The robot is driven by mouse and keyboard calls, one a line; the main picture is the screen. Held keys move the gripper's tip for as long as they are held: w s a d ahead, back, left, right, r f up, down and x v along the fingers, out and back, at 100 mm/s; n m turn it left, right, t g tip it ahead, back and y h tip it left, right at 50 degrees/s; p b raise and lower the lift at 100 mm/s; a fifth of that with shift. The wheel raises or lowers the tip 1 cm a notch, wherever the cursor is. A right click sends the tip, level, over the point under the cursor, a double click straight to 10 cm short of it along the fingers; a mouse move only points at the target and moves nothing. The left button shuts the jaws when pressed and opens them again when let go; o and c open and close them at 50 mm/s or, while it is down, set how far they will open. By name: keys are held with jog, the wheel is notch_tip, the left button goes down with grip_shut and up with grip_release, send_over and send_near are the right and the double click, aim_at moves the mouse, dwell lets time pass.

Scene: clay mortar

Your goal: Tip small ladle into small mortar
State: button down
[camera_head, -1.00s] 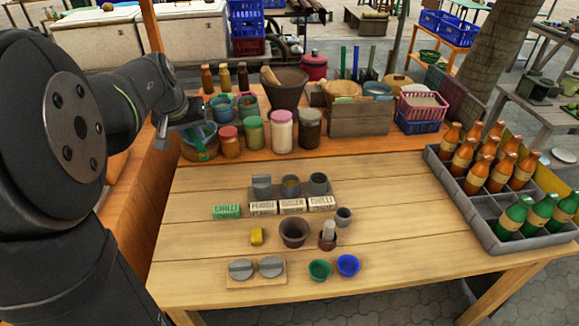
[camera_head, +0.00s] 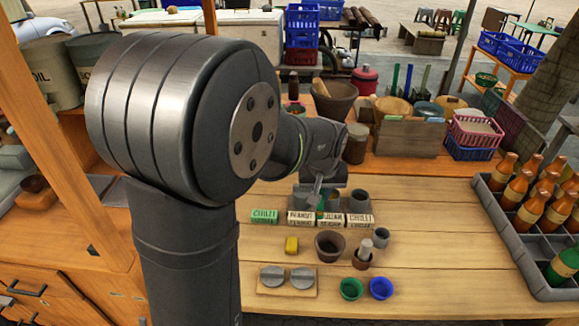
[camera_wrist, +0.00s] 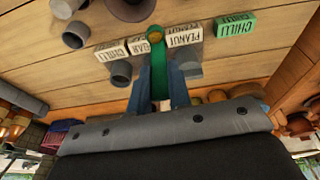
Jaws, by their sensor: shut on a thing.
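My gripper (camera_wrist: 158,85) is shut on the green ladle (camera_wrist: 158,68), whose handle runs between the fingers in the wrist view. Its round green-rimmed bowl shows yellow-brown inside; whether that is a load is hard to tell. In the head view my gripper (camera_head: 318,188) is over the row of grey cups, behind the mortar, and the ladle is mostly hidden. The small mortar (camera_head: 329,246) is a dark brown clay bowl on the table, in front of the labelled blocks. Part of a dark round vessel, likely the mortar (camera_wrist: 130,8), shows at the wrist view's top edge.
Labelled blocks (camera_head: 264,216) and grey cups (camera_head: 359,201) stand behind the mortar. A lidded board (camera_head: 287,291), green bowl (camera_head: 351,289) and blue bowl (camera_head: 381,288) lie in front. Bottle crate far right.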

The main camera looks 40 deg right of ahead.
jog(key=s+f, duration=0.2)
jog(key=s, duration=0.2)
jog(key=w+a+f+n+g+h, duration=0.1)
jog(key=w+a+f+g+h, duration=0.2)
jog(key=f+g+h, duration=0.4)
jog(key=shift+w+f+g+h, duration=0.2)
jog(key=shift+w+g+h, duration=0.2)
jog(key=shift+g+h, duration=0.15)
dwell(0.6)
jog(key=shift+s, duration=0.1)
dwell(0.6)
